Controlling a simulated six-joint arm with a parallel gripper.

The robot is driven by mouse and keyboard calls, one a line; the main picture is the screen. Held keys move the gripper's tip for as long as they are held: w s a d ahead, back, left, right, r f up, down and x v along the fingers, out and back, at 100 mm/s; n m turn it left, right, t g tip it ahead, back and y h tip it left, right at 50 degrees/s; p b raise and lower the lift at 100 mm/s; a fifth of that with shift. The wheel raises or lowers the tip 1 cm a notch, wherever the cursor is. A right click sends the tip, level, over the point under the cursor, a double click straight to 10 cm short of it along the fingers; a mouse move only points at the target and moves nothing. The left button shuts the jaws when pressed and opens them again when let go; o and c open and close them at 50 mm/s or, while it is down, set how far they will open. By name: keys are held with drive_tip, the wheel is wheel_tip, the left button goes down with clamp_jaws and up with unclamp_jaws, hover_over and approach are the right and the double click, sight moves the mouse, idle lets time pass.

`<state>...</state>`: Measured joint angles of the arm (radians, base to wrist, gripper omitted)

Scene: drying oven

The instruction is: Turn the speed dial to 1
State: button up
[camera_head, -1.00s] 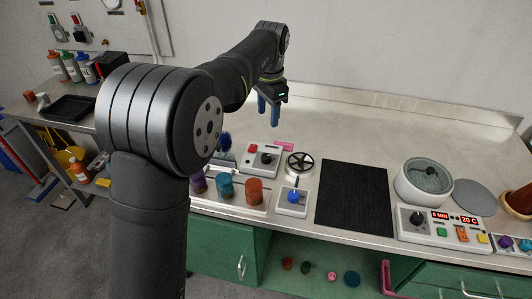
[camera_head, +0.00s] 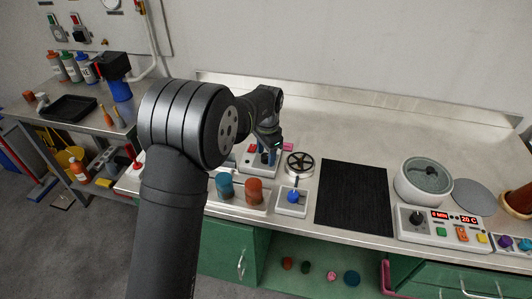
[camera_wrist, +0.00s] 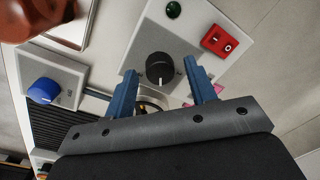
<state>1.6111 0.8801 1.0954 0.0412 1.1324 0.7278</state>
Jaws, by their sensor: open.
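A black dial (camera_wrist: 159,66) with a pale pointer line sits on a light grey control box (camera_wrist: 186,30) in the wrist view. The box also carries a red rocker switch (camera_wrist: 220,40) and a green lamp (camera_wrist: 173,9). My gripper (camera_wrist: 160,70) is open, its two blue fingers spread to the left and right of the dial with a gap on each side. In the head view my gripper (camera_head: 266,156) is over the box (camera_head: 247,166) and hides most of the dial. I cannot read any numbers or the "speed" label.
A box with a blue knob (camera_head: 293,196) stands nearby, also in the wrist view (camera_wrist: 44,90). Brown (camera_head: 254,190) and teal (camera_head: 224,184) jars stand in front. A handwheel (camera_head: 299,163) is to the right, then a black mat (camera_head: 353,198) and a bath with a display (camera_head: 440,215).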

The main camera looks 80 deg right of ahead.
drive_tip(key=c, duration=1)
drive_tip(key=shift+n, duration=0.4)
drive_tip(key=n, duration=0.5)
drive_tip(key=shift+d, duration=0.1)
drive_tip(key=n, duration=0.5)
drive_tip(key=shift+n, duration=0.4)
drive_tip(key=shift+n+y, duration=0.3)
drive_tip(key=o, duration=1)
